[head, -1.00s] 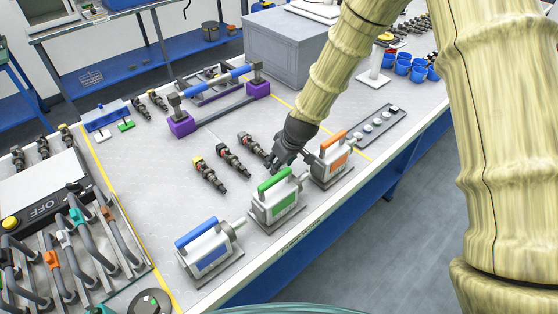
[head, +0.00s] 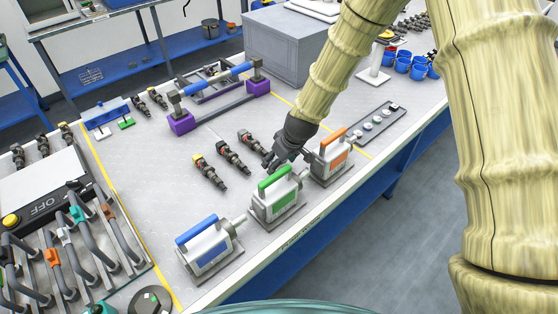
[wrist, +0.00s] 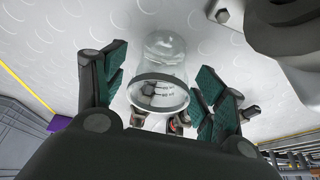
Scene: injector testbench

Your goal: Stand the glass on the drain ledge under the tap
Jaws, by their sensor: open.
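The clear glass (wrist: 162,60) with dark markings shows in the wrist view, on or close above the pale dimpled bench top. My gripper (wrist: 160,88) is open, with a green-padded finger on each side of the glass. Visible gaps remain between pads and glass. In the head view my gripper (head: 283,160) is low over the bench, just behind the green-handled unit (head: 277,196). I cannot make out the glass in the head view. I cannot identify a tap or drain ledge in either view.
An orange-handled unit (head: 331,155) stands close right of my gripper, and a blue-handled one (head: 208,248) is at front left. Several dark injectors (head: 233,158) lie just left. A purple-footed frame (head: 220,95) stands behind. Blue cups (head: 403,66) are at back right.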

